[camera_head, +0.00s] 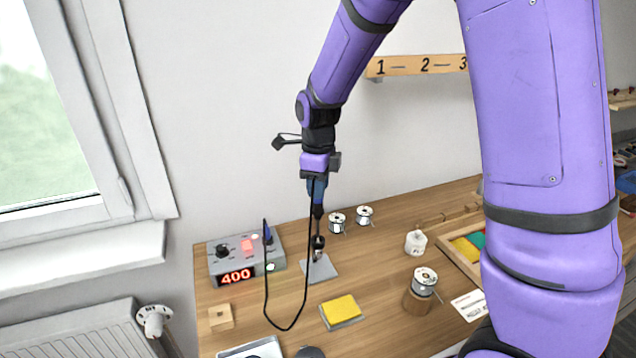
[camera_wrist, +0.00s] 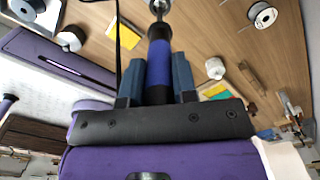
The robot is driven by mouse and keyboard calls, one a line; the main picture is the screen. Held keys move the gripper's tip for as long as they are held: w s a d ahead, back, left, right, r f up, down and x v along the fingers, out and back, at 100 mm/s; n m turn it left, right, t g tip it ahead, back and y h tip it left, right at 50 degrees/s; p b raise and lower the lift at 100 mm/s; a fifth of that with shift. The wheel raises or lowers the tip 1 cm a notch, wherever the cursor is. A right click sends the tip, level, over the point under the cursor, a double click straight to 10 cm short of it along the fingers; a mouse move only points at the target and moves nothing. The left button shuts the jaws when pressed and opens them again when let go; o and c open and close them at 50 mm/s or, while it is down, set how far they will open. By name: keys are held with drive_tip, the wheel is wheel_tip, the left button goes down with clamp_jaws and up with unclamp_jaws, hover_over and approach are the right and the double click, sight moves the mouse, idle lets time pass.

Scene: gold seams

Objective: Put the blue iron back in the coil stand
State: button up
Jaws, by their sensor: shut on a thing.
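My gripper (camera_head: 316,187) is shut on the blue iron (camera_wrist: 159,66); its blue and black handle sits between the two fingers in the wrist view. In the head view the iron (camera_head: 318,211) hangs nearly upright, tip end down, directly above the coil stand (camera_head: 318,250). The stand has a dark and metal coil on a grey base plate (camera_head: 322,269). The iron's lower end meets the top of the coil in the picture; I cannot tell whether the tip is inside it. A black cable loops from the iron down over the table.
The grey station (camera_head: 247,253) reading 400 stands left of the stand. A yellow sponge (camera_head: 341,310) lies in front. Two wire spools (camera_head: 337,222) stand behind to the right. Another spool (camera_head: 424,281) sits on a wooden block. Bare table lies right of the stand.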

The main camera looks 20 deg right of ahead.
sight(318, 214)
drive_tip(key=shift+f, duration=4.4)
idle(1.3)
drive_tip(key=o, duration=1.5)
drive_tip(key=shift+r, duration=0.15)
drive_tip(key=shift+r, duration=3.35)
